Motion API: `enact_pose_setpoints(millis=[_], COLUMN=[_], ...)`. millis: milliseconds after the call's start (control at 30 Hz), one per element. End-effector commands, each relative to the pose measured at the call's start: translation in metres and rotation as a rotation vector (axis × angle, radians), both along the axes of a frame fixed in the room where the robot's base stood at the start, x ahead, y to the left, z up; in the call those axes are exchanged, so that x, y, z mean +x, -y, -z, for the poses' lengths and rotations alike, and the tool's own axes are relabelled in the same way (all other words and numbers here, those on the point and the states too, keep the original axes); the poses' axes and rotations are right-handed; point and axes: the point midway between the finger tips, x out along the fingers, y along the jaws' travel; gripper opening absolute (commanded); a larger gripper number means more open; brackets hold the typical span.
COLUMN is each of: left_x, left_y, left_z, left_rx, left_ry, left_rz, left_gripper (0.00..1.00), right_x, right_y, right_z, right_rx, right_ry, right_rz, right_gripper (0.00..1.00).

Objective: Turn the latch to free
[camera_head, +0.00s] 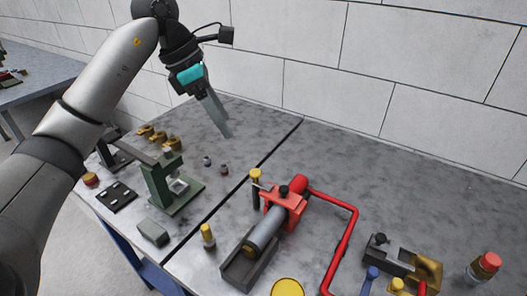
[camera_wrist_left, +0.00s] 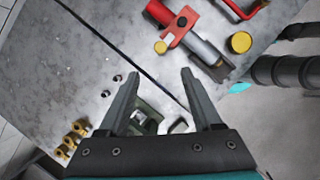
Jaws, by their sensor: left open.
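A red clamp block (camera_head: 283,208) with a black knob (camera_head: 283,190) grips a red and grey cylinder (camera_head: 264,232) on the right-hand bench section. A thin lever lies across its top, and a post with a yellow cap (camera_head: 256,174) stands beside it. I cannot tell for sure which part is the latch. In the left wrist view the red clamp block (camera_wrist_left: 180,27) and yellow cap (camera_wrist_left: 160,47) are beyond the fingertips. My left gripper (camera_head: 222,128) is open and empty, raised above the bench behind and left of the clamp; its fingers also show in the wrist view (camera_wrist_left: 160,75). My right gripper is out of view.
A green fixture (camera_head: 163,192) stands on the left bench section, near brass parts (camera_head: 160,137) and a black holed plate (camera_head: 117,197). A red pipe (camera_head: 343,245) bends right of the clamp. A dark tray (camera_head: 235,271) sits under the cylinder.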

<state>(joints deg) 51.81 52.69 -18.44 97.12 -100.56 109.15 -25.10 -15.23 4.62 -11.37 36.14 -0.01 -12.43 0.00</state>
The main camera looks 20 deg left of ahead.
Motion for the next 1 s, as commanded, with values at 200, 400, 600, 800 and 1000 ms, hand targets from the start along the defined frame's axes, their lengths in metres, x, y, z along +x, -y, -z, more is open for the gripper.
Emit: enact_pose_setpoints(millis=[200,400,600,800,1000], left_x=[0.002,0.011,0.021,0.029,0.034], left_y=[0.003,0.016,0.030,0.040,0.046], left_z=[0.013,0.050,0.090,0.122,0.138], left_rx=[0.002,-0.001,-0.001,-0.001,0.000], left_ry=[-0.005,-0.007,-0.007,-0.005,-0.002], left_rz=[0.001,0.001,0.000,0.000,-0.001], left_gripper=[0.66,0.66,0.66,0.66,0.66], right_x=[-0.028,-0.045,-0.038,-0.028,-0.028], right_y=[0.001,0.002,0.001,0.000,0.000], right_z=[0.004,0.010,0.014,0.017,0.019], right_rx=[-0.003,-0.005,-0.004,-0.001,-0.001], right_ry=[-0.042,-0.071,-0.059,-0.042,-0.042], right_rz=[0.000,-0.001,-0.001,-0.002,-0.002], right_gripper=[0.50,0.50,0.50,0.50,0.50])
